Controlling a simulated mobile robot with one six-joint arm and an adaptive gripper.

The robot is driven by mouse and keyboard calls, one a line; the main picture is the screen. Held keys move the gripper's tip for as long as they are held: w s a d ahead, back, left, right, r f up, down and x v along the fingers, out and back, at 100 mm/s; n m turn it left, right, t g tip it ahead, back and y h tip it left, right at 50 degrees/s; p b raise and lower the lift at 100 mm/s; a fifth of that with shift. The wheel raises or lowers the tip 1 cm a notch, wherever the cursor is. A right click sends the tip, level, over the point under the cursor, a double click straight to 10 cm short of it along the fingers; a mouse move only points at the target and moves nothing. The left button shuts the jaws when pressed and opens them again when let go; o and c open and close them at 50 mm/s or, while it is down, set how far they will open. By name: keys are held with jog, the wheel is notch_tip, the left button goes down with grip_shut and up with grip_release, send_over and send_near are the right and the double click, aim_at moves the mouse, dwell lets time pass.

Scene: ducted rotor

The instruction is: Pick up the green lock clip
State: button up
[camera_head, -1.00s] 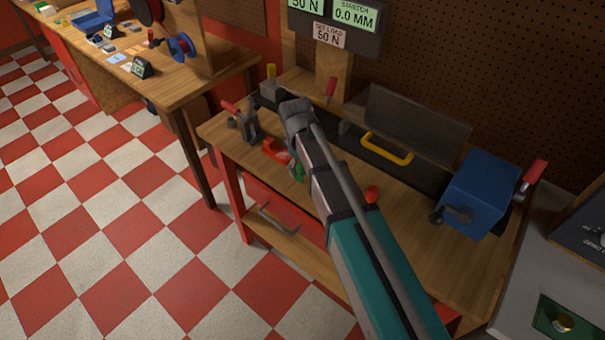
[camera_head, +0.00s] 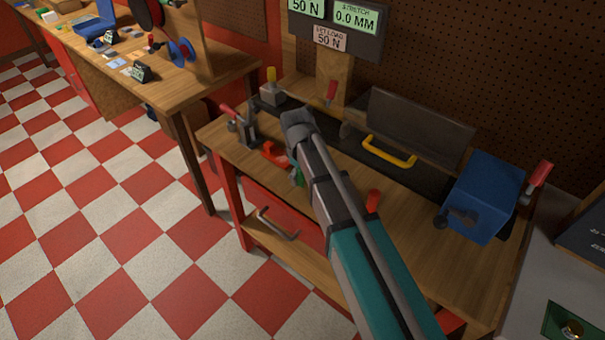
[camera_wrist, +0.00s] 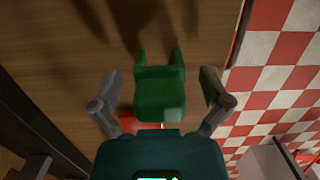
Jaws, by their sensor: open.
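The green lock clip (camera_wrist: 160,95) shows large in the wrist view, a U-shaped piece with two prongs pointing up the picture. My gripper (camera_wrist: 163,85) is open, with one finger on each side of the clip and a visible gap on both sides. I cannot tell how far the fingertips are above the bench top. In the head view only a bit of the green clip (camera_head: 299,176) shows beside my arm, and my gripper is hidden behind it. A red part (camera_wrist: 140,125) lies partly hidden below the clip in the wrist view; a red part (camera_head: 274,153) also shows in the head view.
The wooden bench (camera_head: 420,240) carries a clamp with a red handle (camera_head: 245,130), a yellow handle (camera_head: 388,152) and a blue box with a crank (camera_head: 482,200). The bench edge is close to the clip, with checkered floor (camera_wrist: 275,90) beyond.

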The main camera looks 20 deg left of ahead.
jog(key=c, duration=1.3)
jog(key=shift+r, duration=0.25)
jog(key=shift+r+p, duration=0.75)
jog(key=shift+p, duration=0.25)
jog(key=shift+s+a+r+p, duration=0.25)
jog(key=shift+s+r+p, duration=1.6)
jog(key=shift+s, duration=0.5)
jog(key=shift+s+a+r+p, duration=0.2)
jog(key=shift+s+r+p, duration=1.65)
jog(key=shift+s, duration=0.45)
jog(key=shift+s+a+r+p, duration=0.25)
jog(key=shift+s+r+p, duration=1.6)
jog(key=shift+s, duration=0.5)
jog(key=shift+f+b, duration=0.35)
